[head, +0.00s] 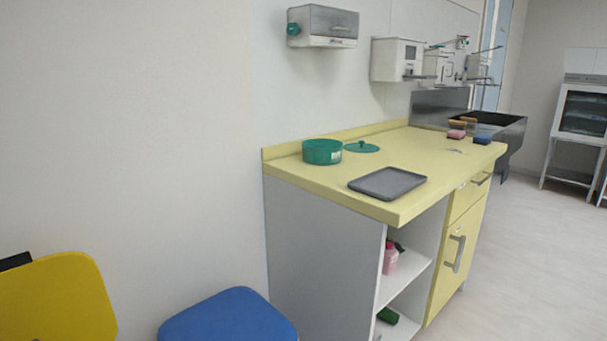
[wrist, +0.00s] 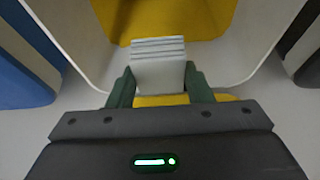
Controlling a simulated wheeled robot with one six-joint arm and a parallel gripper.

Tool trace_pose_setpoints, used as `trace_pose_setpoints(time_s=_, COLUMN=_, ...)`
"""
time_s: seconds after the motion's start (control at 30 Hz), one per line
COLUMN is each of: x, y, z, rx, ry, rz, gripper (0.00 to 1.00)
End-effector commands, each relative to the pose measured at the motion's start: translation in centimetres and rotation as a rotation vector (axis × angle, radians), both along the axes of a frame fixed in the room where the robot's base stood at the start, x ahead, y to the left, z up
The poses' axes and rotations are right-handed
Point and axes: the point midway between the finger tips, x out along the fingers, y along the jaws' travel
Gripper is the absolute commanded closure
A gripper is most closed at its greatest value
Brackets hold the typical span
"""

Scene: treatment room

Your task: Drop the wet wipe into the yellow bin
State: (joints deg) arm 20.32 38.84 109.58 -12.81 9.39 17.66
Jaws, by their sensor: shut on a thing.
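My gripper (wrist: 159,72) is shut on a white, folded, layered wipe (wrist: 158,58) in the wrist view. Its two dark green fingers press on the wipe from the sides. Beyond and below it is an open bin with pale walls (wrist: 255,45) and yellow (wrist: 205,18) at its far part. Some yellow also shows under the wipe between the fingers. The wipe appears to be over or near the bin's opening; its height above it is hard to tell. In the head view a yellow bin top (head: 55,300) shows at the lower left. My gripper is not visible there.
A blue bin top (head: 228,318) stands right of the yellow one, beside the yellow-topped counter (head: 300,175). The counter bears a grey tray (head: 388,184) and a green pot (head: 322,152). In the wrist view, a blue bin (wrist: 20,70) flanks left and a dark one (wrist: 302,60) right.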

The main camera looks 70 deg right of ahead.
Motion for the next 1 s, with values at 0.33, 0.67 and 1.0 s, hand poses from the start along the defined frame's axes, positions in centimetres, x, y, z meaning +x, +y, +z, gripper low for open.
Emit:
trace_pose_setpoints(time_s=0.33, x=0.0, y=0.0, z=0.1, rx=0.000, ry=0.000, rz=0.000, gripper=0.29)
trace_pose_setpoints(time_s=0.67, x=-0.3, y=0.2, z=1.3, rx=-0.001, ry=-0.002, rz=0.000, gripper=0.29)
trace_pose_setpoints(time_s=1.0, x=-2.7, y=1.3, z=8.0, rx=0.000, ry=-0.003, rz=0.000, gripper=0.29)
